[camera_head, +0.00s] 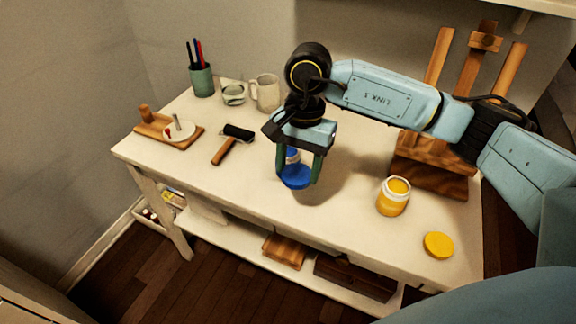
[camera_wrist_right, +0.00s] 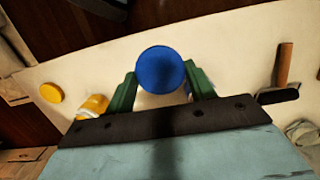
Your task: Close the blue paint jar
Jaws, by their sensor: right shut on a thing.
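My right gripper (camera_head: 298,177) reaches down over the middle of the table. Its green fingers are shut on the blue lid (camera_head: 295,178), which also shows between the fingertips in the wrist view (camera_wrist_right: 160,68). Part of the blue paint jar (camera_head: 292,154), white and blue, shows between the fingers just behind the lid. The gripper and lid hide most of the jar. I cannot tell whether the lid touches the jar. My left gripper is not in view.
An open yellow paint jar (camera_head: 393,197) stands to the right, with its yellow lid (camera_head: 438,244) near the table's (camera_head: 225,196) front edge. A roller (camera_head: 233,141), glass jar (camera_head: 233,93), mug (camera_head: 266,92), pencil cup (camera_head: 202,80) and wooden board (camera_head: 155,127) are left. An easel (camera_head: 430,178) stands behind right.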

